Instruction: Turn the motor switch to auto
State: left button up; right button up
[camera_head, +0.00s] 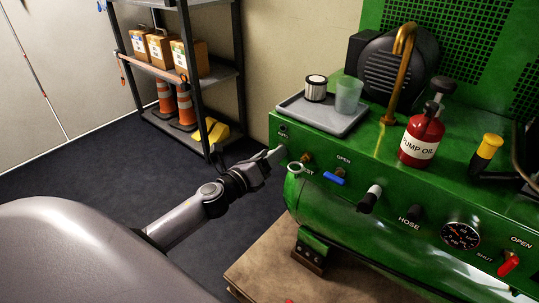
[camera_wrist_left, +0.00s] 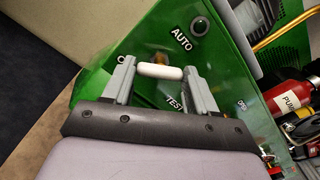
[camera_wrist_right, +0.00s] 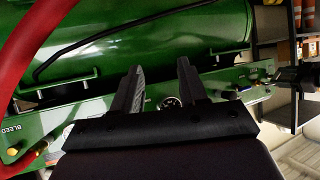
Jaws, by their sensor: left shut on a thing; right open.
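The motor switch (camera_wrist_left: 160,71) has a white, rounded handle that shows in the left wrist view. My left gripper (camera_wrist_left: 160,75) is shut on it, one grey finger at each end. The AUTO label (camera_wrist_left: 181,39) is above the handle and the TEST label (camera_wrist_left: 175,103) below it. In the head view my left gripper (camera_head: 277,155) is at the left end of the green machine's front panel, and its fingers hide the switch. My right gripper (camera_wrist_right: 160,80) is open and empty in the right wrist view, facing the green machine; the head view does not show it.
The green machine (camera_head: 400,205) carries a grey tray (camera_head: 323,118), a red pump oil bottle (camera_head: 422,138) and a yellow-capped pipe (camera_head: 487,149). A blue-handled valve (camera_head: 334,178) is right of the switch. A shelf rack (camera_head: 215,75) stands behind; dark floor is clear at left.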

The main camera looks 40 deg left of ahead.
pick_arm(q)
jog(key=shift+f+n+p, duration=0.1)
jog(key=shift+n+p, duration=1.7)
jog(key=shift+n, duration=3.7)
pick_arm(e)
jog(key=shift+s+d+f+m+g+h, duration=0.25)
jog(key=shift+s+d+f, duration=0.15)
jog(key=shift+d, duration=0.3)
jog(key=shift+s+d+f+m+g+h, duration=0.15)
jog(key=shift+s+d+f+g+h, duration=0.2)
jog(key=shift+d, duration=0.3)
pick_arm(q)
jog(key=o, duration=1.1)
jog(key=shift+c, duration=0.2)
pick_arm(e)
jog(key=shift+a, duration=0.15)
pick_arm(q)
jog(key=s+p, duration=0.1)
jog(key=s, duration=0.6)
jog(key=shift+s+a, duration=0.15)
jog(key=shift+a, duration=0.15)
pick_arm(e)
jog(key=shift+s+d+f, duration=0.15)
jog(key=shift+s+d, duration=0.2)
jog(key=shift+d, duration=0.05)
